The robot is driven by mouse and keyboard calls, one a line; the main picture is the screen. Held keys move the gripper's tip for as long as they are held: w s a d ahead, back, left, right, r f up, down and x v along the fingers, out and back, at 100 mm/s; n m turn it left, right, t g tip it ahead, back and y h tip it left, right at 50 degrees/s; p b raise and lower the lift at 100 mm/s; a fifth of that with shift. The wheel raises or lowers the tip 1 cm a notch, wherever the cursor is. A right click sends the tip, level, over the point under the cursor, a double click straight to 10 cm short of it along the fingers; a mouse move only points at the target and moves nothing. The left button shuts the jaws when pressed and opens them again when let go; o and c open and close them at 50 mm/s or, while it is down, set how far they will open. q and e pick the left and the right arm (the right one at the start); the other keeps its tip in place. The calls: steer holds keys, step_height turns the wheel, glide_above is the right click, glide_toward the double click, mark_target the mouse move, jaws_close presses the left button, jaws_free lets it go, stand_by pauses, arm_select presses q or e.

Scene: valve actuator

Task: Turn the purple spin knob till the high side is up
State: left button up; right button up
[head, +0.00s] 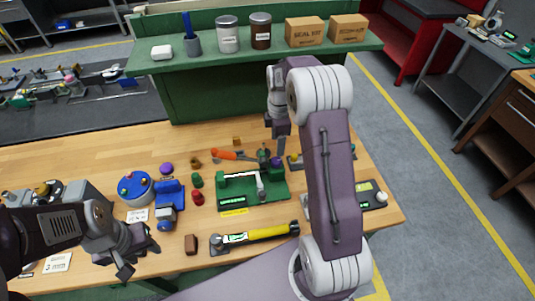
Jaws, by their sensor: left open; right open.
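A small purple knob (277,161) sits at the back right of a green fixture (228,187) on the wooden bench. Its high side is too small to make out. My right gripper (281,147) points down just above and behind the knob, apart from it as far as I can tell. It is open, though its fingers are small and partly hidden by my arm. My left gripper (140,260) is open and empty at the front left of the bench. A separate purple round piece (166,168) lies on the bench further left.
An orange-handled tool (228,155) lies behind the fixture. A yellow-handled tool (265,234) lies in front. A blue round box (135,186), a blue vise-like part (170,195) and red and green pieces stand left. A green shelf (180,66) with jars and boxes stands behind.

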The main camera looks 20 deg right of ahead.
mark_target(277, 160)
step_height(277, 160, down, 8)
steer(key=shift+f+p, duration=0.2)
steer(key=shift+p, duration=0.75)
steer(key=shift+s+f, duration=0.15)
steer(key=shift+f, duration=0.05)
jaws_close()
